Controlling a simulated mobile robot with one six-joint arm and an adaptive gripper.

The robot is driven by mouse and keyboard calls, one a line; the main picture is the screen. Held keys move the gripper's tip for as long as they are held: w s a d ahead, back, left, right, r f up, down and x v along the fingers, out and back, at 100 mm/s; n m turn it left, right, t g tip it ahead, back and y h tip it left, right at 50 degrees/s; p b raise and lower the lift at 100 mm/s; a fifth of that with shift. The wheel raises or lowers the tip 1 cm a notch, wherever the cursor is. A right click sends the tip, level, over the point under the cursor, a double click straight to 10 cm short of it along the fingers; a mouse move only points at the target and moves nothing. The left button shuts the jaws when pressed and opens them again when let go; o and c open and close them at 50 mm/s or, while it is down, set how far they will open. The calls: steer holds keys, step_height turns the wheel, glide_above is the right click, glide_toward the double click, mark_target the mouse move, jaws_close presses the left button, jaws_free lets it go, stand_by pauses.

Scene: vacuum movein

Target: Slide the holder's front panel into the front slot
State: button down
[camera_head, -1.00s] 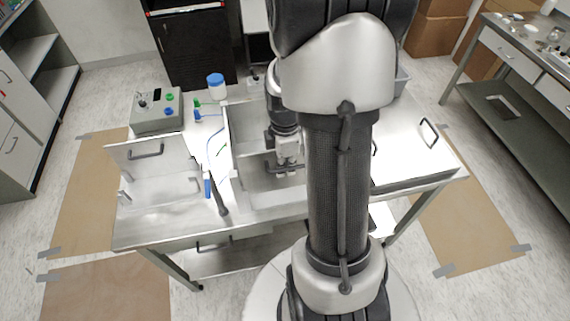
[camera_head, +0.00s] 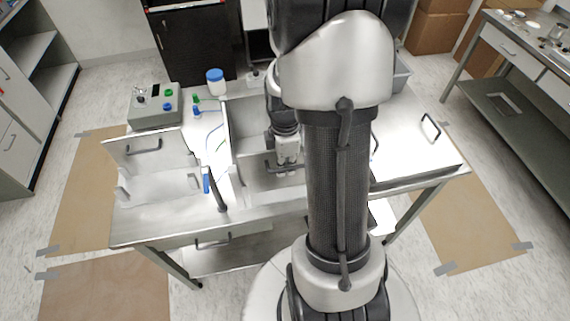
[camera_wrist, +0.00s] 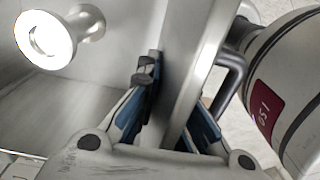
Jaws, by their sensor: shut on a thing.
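The holder is an open metal box (camera_head: 229,135) in the middle of the bench, partly hidden by my arm. My gripper (camera_head: 288,168) is over its interior, pointing down. In the wrist view my gripper (camera_wrist: 176,112) has its blue-padded fingers on both sides of a grey metal panel (camera_wrist: 187,65) and is shut on it. I take this for the front panel; its dark handle (camera_wrist: 233,72) shows beside it. The front slot and the panel's lower edge are not clear, so I cannot tell whether the panel is in the slot.
Another handled panel (camera_head: 168,140) stands at the bench's left. A grey control box (camera_head: 154,107) and a blue-lidded jar (camera_head: 215,82) are behind. A dark tool (camera_head: 217,190) lies left of the holder. A flat handled plate (camera_head: 410,150) is at right. A pale round fitting (camera_wrist: 60,38) shows beside the panel.

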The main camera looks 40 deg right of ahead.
mark_target(285, 177)
steer(key=shift+f, duration=0.25)
steer(key=shift+f+b, duration=1.85)
steer(key=shift+f, duration=0.3)
steer(key=shift+f+b, duration=0.3)
steer(key=shift+f, duration=0.1)
steer(key=c, duration=1.7)
jaws_free()
steer(key=shift+o, duration=0.2)
steer(key=o, duration=0.4)
steer(key=shift+f, duration=0.1)
steer(key=shift+c, duration=0.2)
steer(key=shift+s+a, duration=0.1)
steer(key=shift+c, duration=0.2)
